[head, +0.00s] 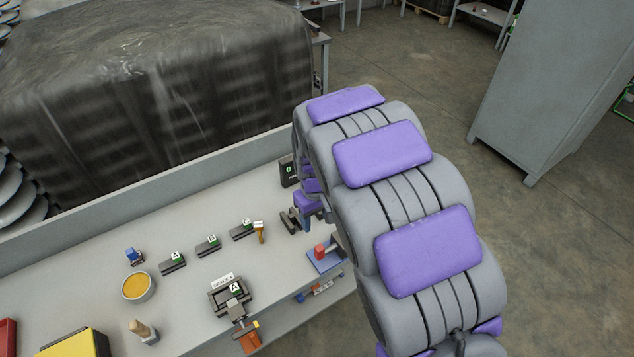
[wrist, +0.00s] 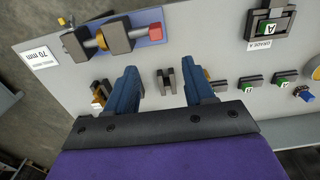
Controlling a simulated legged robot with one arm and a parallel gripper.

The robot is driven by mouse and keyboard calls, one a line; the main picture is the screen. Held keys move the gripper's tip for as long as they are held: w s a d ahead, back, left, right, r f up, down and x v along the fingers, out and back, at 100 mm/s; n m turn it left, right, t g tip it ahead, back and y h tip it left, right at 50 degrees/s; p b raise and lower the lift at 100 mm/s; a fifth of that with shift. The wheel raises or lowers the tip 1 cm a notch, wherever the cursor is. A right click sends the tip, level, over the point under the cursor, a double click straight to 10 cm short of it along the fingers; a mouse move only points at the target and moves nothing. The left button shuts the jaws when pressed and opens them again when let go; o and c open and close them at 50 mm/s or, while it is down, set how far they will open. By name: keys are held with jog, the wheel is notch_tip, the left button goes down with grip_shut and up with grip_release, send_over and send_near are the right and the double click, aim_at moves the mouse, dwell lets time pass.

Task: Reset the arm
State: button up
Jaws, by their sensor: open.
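My gripper (wrist: 162,80) shows in the wrist view with its two blue fingers spread apart and nothing held between them. A small dark slotted bracket (wrist: 166,82) appears in the gap between the fingers, on the bench beyond; I cannot tell the height between them. In the head view my arm reaches from the lower right over the right end of the grey workbench (head: 190,210). The arm's thick links hide part of the bench there, and the fingers are hard to make out.
A blue-based fixture with a red end (head: 323,255) stands near my arm. Blocks lettered A (head: 172,263) and B (head: 207,245), an orange-filled bowl (head: 138,287) and a clamp fixture (head: 232,297) stand on the bench. A grey cabinet (head: 545,85) stands right; floor between is clear.

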jog(key=s+d+r+m, duration=0.3)
jog(key=s+d+r, duration=0.7)
jog(key=s, duration=0.2)
jog(key=s+d+r+m+g, duration=0.1)
jog(key=s+d+m, duration=0.1)
jog(key=s, duration=0.7)
jog(key=s+d+r+m, duration=0.1)
jog(key=s+d, duration=0.3)
jog(key=s, duration=0.6)
jog(key=shift+s+r+m+g, duration=0.15)
jog(key=shift+r+m+g, duration=0.25)
jog(key=shift+r, duration=0.3)
